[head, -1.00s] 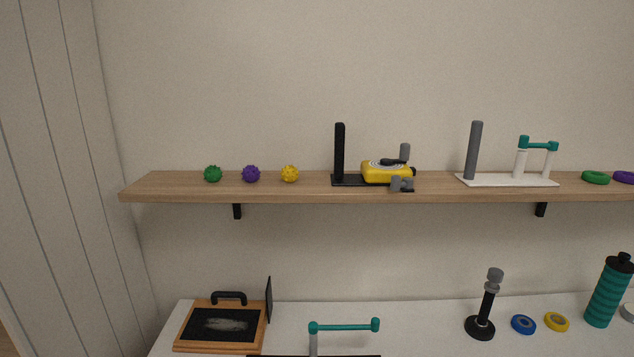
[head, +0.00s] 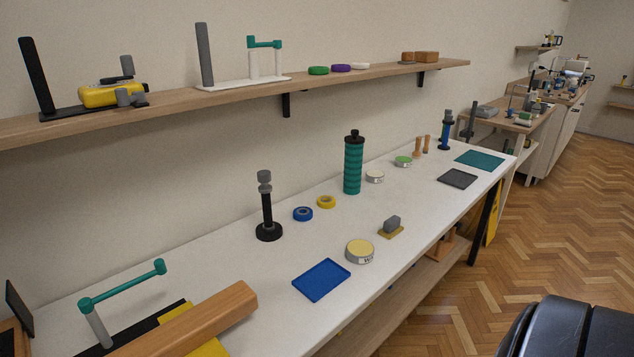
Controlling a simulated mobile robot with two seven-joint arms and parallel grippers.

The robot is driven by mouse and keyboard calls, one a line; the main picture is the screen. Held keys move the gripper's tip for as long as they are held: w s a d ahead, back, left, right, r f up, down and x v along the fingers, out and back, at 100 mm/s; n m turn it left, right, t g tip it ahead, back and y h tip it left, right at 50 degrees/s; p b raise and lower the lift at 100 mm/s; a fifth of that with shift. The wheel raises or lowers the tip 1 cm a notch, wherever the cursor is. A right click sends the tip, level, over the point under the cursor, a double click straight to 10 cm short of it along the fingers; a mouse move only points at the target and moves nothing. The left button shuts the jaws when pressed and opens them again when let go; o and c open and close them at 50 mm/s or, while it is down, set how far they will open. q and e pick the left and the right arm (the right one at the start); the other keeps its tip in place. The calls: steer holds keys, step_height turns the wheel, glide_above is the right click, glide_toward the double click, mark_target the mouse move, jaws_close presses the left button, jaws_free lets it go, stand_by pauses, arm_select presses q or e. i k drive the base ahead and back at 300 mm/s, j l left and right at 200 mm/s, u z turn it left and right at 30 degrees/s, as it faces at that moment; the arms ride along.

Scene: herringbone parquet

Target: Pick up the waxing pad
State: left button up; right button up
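A small pad with a grey block-shaped grip on a flat yellowish-brown base (head: 391,227) lies on the white worktable (head: 250,240), near its front edge; it looks like the waxing pad. Just left of it stands a round tin (head: 360,251) with a pale yellow top and a partly readable label starting with "W". A flat blue tray or mat (head: 321,280) lies left of the tin. Neither of my grippers is in view, and nothing is seen touching the pad.
Behind the pad stand a ribbed teal bottle (head: 353,165), yellow and blue tape rolls (head: 303,214) and a black stand (head: 267,222). A wooden beam (head: 195,322) lies at the front left. A wall shelf (head: 370,79) runs above. Parquet floor (head: 545,240) is open at right.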

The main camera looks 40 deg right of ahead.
mark_target(391, 227)
steer(key=z, duration=1.95)
